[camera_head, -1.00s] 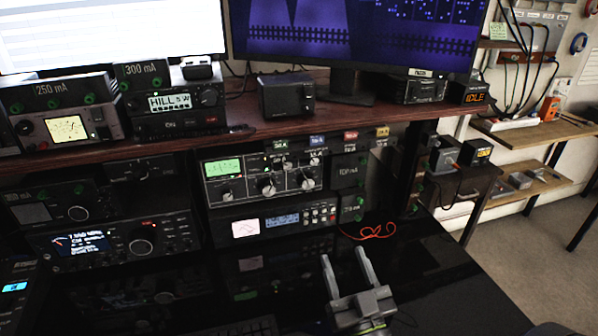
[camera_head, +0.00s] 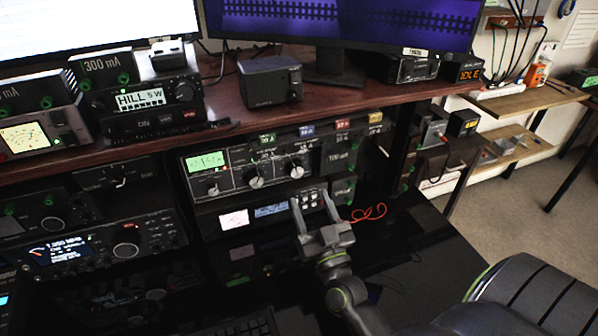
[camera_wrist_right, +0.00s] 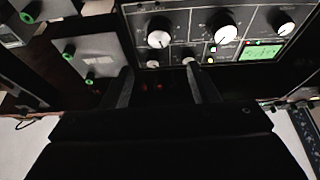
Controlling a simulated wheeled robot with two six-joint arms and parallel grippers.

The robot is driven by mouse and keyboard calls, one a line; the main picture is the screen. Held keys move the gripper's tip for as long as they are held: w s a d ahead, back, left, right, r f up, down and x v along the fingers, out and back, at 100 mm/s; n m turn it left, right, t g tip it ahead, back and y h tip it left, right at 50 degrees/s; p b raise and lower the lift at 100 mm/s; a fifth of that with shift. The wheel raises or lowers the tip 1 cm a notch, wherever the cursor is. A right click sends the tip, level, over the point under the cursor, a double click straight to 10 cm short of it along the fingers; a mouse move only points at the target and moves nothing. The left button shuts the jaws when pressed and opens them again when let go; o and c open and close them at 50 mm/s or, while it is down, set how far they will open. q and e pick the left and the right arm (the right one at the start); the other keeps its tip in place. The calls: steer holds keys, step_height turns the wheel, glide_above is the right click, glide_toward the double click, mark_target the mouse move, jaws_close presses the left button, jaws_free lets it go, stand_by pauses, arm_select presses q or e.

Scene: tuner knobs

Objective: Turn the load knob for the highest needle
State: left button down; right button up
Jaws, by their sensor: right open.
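The tuner (camera_head: 233,177) sits on the shelf below the desk top, with a lit green meter (camera_head: 206,161) at its left end. Its front carries pale knobs, a middle one (camera_head: 256,181) and a right one (camera_head: 296,171); I cannot read which is the load knob. In the right wrist view the tuner appears turned over, with the green meter (camera_wrist_right: 262,53) and several knobs (camera_wrist_right: 158,39). My right gripper (camera_head: 312,204) is open and empty, in front of and below the tuner's right part. Its fingers (camera_wrist_right: 159,72) point toward the panel. My left gripper is out of view.
A second unit (camera_head: 268,210) with a display sits under the tuner, partly behind my right fingers. A stack of grey boxes (camera_head: 339,160) stands to its right. A red cable (camera_head: 368,213) lies on the glossy black surface.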

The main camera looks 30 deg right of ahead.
mark_target(296, 175)
steer(key=x, duration=0.2)
steer(key=f+p+x, duration=0.1)
steer(key=x, duration=0.4)
steer(key=shift+w+d+f+p, duration=0.2)
steer(key=shift+w+p, duration=0.1)
steer(key=shift+w, duration=0.35)
steer(key=c, duration=1)
steer(key=m+h+p, duration=0.2)
steer(key=m, duration=0.1)
steer(key=shift+a+r+m, duration=0.15)
steer(key=shift+m, duration=0.15)
steer(key=shift+a+m+g+h+p, duration=0.1)
steer(key=shift+m+g+h+p, duration=0.6)
steer(key=shift+m, duration=0.55)
steer(key=shift+a+m+g+h+p, duration=0.1)
steer(key=shift+m+g+h+p, duration=0.25)
steer(key=shift+m+p, duration=0.75)
steer(key=shift+m, duration=0.25)
